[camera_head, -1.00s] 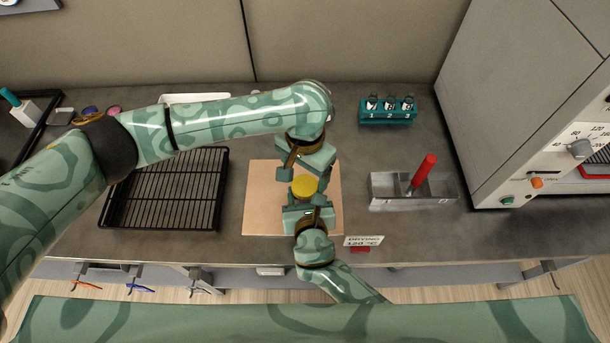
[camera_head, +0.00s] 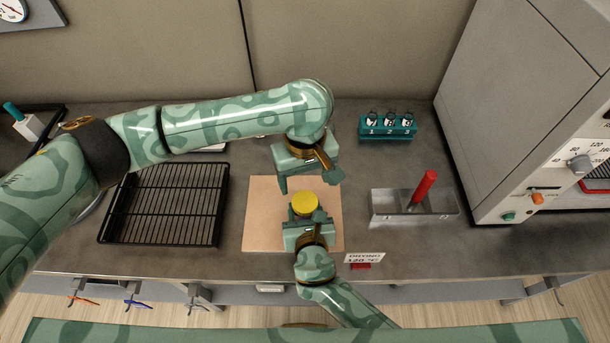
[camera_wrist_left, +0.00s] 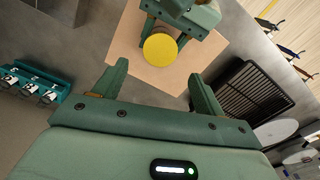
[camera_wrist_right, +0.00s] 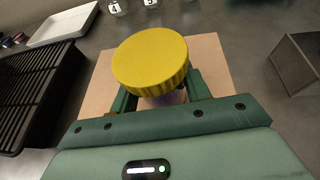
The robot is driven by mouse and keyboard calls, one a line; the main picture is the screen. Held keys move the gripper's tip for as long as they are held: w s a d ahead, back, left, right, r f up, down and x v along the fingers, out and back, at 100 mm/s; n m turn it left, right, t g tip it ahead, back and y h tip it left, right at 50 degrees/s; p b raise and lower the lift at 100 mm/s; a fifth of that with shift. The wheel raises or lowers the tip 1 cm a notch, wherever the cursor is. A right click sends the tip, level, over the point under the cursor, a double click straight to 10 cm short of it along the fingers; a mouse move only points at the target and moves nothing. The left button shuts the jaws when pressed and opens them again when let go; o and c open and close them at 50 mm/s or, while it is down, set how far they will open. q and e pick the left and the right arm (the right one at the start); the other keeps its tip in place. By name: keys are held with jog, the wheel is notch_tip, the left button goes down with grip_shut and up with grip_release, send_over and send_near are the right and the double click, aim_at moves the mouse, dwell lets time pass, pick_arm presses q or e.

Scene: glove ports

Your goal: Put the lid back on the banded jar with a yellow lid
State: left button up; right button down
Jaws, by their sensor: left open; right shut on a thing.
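The yellow lid (camera_head: 305,204) sits on top of the jar, level as far as I can see. In the right wrist view the ribbed lid (camera_wrist_right: 150,60) hides most of the jar (camera_wrist_right: 165,98), and its band is not clear. My right gripper (camera_head: 306,222) is shut on the jar body below the lid, over the tan mat. My left gripper (camera_head: 310,181) is open and empty, just beyond and above the lid, apart from it. In the left wrist view the lid (camera_wrist_left: 160,48) shows ahead of the spread fingers.
The tan mat (camera_head: 262,215) lies under the jar. A black wire rack (camera_head: 165,205) is left of it. A grey metal tray (camera_head: 385,207) with a red-handled tool (camera_head: 424,187) is on the right. A teal vial rack (camera_head: 388,128) stands behind, and an oven (camera_head: 540,110) at far right.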

aim_at(305, 201)
pick_arm(q)
jog(key=shift+n, duration=0.4)
jog(key=shift+f, duration=4.05)
jog(key=c, duration=1)
jog(key=m, duration=1)
